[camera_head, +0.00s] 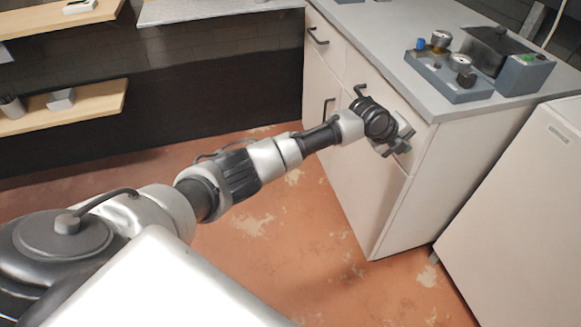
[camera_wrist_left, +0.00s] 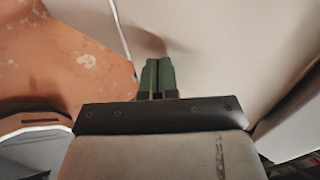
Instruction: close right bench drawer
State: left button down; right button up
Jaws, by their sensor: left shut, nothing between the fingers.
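The bench (camera_head: 400,45) has a pale front with drawers at the top and doors below. The right bench drawer (camera_head: 388,85) has a dark handle (camera_head: 358,90) and looks flush or nearly flush with the bench front; my wrist partly hides it. My left gripper (camera_head: 402,142) is at the right part of this drawer front. In the left wrist view its two green fingers (camera_wrist_left: 158,75) are together and empty, with their tips close to a pale panel (camera_wrist_left: 215,45). Whether they touch it, I cannot tell. My right gripper is not in view.
A gauge device (camera_head: 450,75) and a grey-black unit (camera_head: 500,60) stand on the bench top. A white cabinet (camera_head: 525,200) stands to the right of the bench. Wooden shelves (camera_head: 65,105) are at the left. The orange floor (camera_head: 310,225) before the bench is clear.

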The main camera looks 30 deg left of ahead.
pick_arm(q)
jog(key=shift+w+d+r, duration=0.15)
jog(key=shift+w+r, duration=0.05)
jog(key=shift+r, duration=0.1)
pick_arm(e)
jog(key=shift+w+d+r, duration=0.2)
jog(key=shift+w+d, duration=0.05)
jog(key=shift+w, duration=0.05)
